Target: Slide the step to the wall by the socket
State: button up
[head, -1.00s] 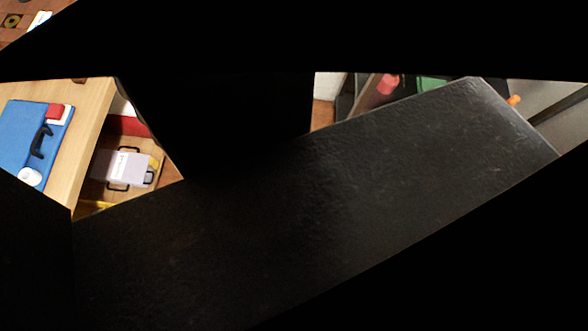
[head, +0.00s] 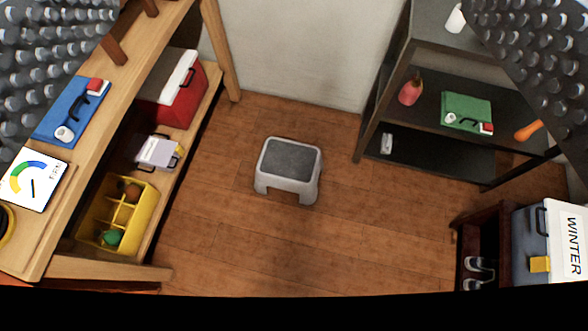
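The step (head: 288,160) is a small light-grey stool with a dark grey top. It stands upright on the wooden floor (head: 215,250), near the middle of the head view. The pale wall (head: 290,50) rises behind it, with a strip of bare floor between them. I see no socket on the visible part of this wall. My gripper (head: 295,50) shows as two studded dark pads in the upper left and upper right corners. The pads are wide apart with nothing between them, and neither touches the step. The fingertips are partly cut off by the frame.
A wooden bench (head: 110,105) on the left holds a red cooler (head: 172,95) and a yellow crate (head: 118,212). A dark shelf (head: 425,110) stands at the back right. A shoe rack (head: 480,235) and a WINTER box (head: 545,240) are at right. Floor around the step is clear.

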aim_at(292, 167)
jog(key=z, duration=0.15)
jog(key=k, duration=0.4)
jog(key=u, duration=0.3)
jog(key=i, duration=1.45)
jog(key=z, duration=0.6)
